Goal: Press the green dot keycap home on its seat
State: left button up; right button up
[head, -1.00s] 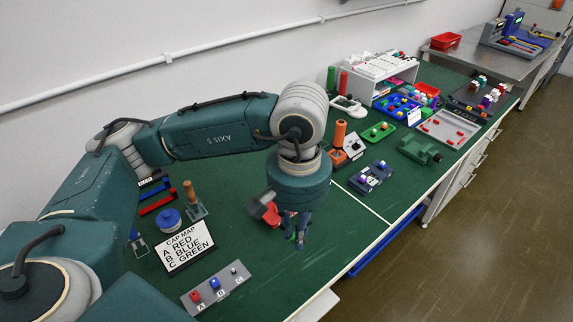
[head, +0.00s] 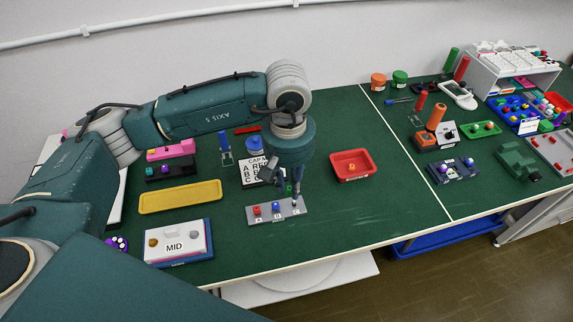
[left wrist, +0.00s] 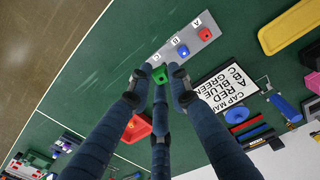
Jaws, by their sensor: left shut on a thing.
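The green keycap (left wrist: 160,75) is held between the fingertips of my left gripper (left wrist: 159,80), seen in the left wrist view. In the head view this gripper (head: 294,192) points down at the C end of the grey seat plate (head: 264,219). A red cap (head: 257,210) sits at A and a blue cap (head: 277,208) at B; both also show in the left wrist view. Seat C is largely hidden by the fingers, and I cannot tell whether the green cap touches it. Any dot on the cap is too small to make out. My right gripper is not in view.
The cap map card (head: 252,172) stands behind the plate. A red tray (head: 353,165) is to the right, a yellow tray (head: 180,197) and a box marked MID (head: 178,242) to the left. The mat's front strip right of the plate is clear.

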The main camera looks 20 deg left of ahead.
pick_arm(q)
jog(key=w+f+n, duration=0.2)
jog(key=w+f, duration=0.2)
jog(key=shift+f+n+y, duration=0.1)
jog(key=shift+n+y, duration=0.2)
jog(key=shift+n, duration=0.1)
notch_tip(320, 180, down, 5)
jog(key=b, duration=0.5)
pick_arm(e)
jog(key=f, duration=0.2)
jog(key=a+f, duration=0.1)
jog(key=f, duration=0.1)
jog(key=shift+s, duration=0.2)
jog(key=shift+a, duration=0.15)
pick_arm(q)
jog(key=shift+b, duration=0.85)
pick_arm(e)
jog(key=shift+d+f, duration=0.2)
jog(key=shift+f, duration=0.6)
pick_arm(q)
jog(key=shift+a, duration=0.1)
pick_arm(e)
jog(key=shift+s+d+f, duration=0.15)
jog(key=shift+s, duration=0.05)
pick_arm(q)
jog(key=shift+f+b, duration=0.3)
jog(key=shift+b, duration=0.25)
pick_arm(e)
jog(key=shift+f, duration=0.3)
